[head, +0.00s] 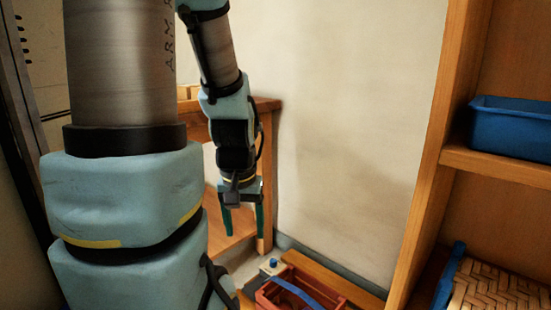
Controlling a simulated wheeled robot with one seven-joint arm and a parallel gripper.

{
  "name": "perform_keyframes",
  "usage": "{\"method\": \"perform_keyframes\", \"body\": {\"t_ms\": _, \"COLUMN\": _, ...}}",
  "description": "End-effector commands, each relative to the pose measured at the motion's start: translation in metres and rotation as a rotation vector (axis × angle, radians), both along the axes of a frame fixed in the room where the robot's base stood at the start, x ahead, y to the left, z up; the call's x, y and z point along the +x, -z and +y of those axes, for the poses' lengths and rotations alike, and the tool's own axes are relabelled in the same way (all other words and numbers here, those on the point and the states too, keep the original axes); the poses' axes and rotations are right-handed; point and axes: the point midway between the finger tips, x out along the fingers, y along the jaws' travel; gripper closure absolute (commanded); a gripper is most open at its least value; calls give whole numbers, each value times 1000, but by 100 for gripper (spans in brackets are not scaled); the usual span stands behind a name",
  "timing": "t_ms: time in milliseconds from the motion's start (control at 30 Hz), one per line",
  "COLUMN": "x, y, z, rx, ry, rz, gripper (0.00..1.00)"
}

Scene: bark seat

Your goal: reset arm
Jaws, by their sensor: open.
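My arm comes down from the top of the head view, with its large links covering the left part of the picture. My gripper (242,218) hangs at the end of the arm, left of centre, pointing downward. Its two dark green fingers are apart, with nothing seen between them. It is in front of a wooden stand (267,185) as the picture shows it. I cannot tell how far it is from the stand.
A red crate (272,296) with a blue handle (302,290) is low in the middle, beside a wooden board (335,279). A wooden shelf (432,185) at right holds a blue bin (512,128) and a woven basket (498,285). The pale wall (350,110) is bare.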

Motion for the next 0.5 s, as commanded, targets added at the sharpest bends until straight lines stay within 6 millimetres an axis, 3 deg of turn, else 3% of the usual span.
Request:
{"method": "perform_keyframes", "body": {"t_ms": 33, "x": 0, "y": -33, "z": 0, "rx": 0, "ry": 0, "rz": 0, "gripper": 31}}
{"method": "perform_keyframes", "body": {"t_ms": 500, "x": 0, "y": -179, "z": 0, "rx": 0, "ry": 0, "rz": 0, "gripper": 31}}
